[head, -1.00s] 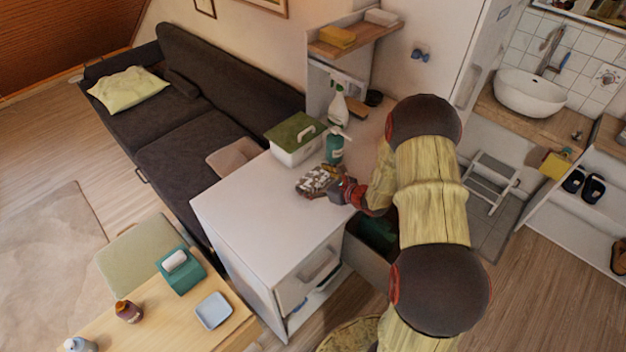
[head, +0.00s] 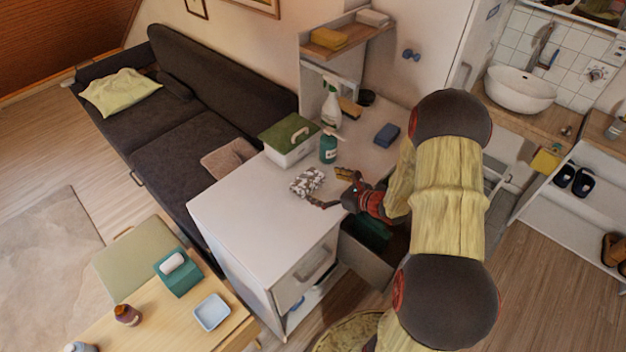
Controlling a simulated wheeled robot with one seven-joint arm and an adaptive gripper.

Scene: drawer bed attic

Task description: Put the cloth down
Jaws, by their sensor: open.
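A patterned brown-and-white cloth (head: 307,182) lies folded on the white cabinet top (head: 245,215), near its middle. My gripper (head: 333,190) is just to the right of the cloth, with its fingers spread apart. It looks open and empty. One dark finger reaches toward the cloth's lower right edge; whether it touches the cloth I cannot tell.
A green-lidded box (head: 289,142), a teal pump bottle (head: 328,148) and a spray bottle (head: 331,105) stand behind the cloth. A blue sponge-like block (head: 387,135) lies at the right. An open drawer (head: 368,250) is below my gripper. The cabinet's front left top is clear.

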